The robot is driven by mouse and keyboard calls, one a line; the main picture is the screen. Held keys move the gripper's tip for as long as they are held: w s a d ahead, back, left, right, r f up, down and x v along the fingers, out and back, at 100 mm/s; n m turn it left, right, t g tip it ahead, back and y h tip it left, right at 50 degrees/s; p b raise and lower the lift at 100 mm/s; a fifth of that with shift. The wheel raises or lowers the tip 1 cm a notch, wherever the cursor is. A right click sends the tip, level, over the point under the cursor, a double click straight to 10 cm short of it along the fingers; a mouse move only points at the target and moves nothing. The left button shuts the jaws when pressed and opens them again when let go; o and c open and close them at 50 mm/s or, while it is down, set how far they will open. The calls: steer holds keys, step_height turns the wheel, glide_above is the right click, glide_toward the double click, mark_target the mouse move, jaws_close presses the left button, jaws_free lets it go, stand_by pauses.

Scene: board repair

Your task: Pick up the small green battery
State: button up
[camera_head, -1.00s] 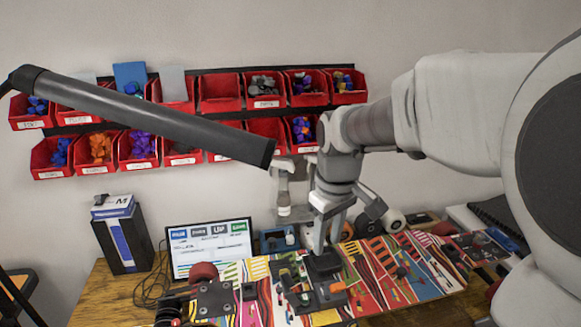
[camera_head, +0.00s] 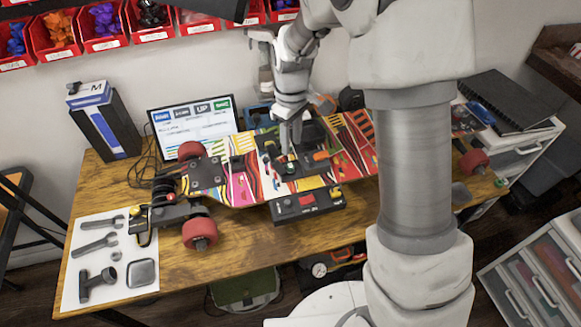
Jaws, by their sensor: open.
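My gripper (camera_head: 291,148) points down over the middle of the striped skateboard deck (camera_head: 240,190) and is open. A small green spot (camera_head: 291,169) shows on a dark part just below the fingertips. It may be the small green battery, but it is too small to be sure. The fingers partly cover this area, and I cannot tell whether they touch anything. A dark box with a red part (camera_head: 307,203) sits at the deck's front edge.
The deck lies on a wooden table (camera_head: 240,250) with red wheels (camera_head: 200,233) at its left. A screen (camera_head: 193,122) and a blue-black box (camera_head: 104,120) stand behind. A white tool sheet (camera_head: 105,265) lies front left. Red bins (camera_head: 103,25) hang on the wall.

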mark_target(291, 166)
steer(key=shift+s+a+f, duration=0.1)
steer(key=shift+s+f, duration=0.05)
steer(key=shift+f, duration=3.95)
jaws_close()
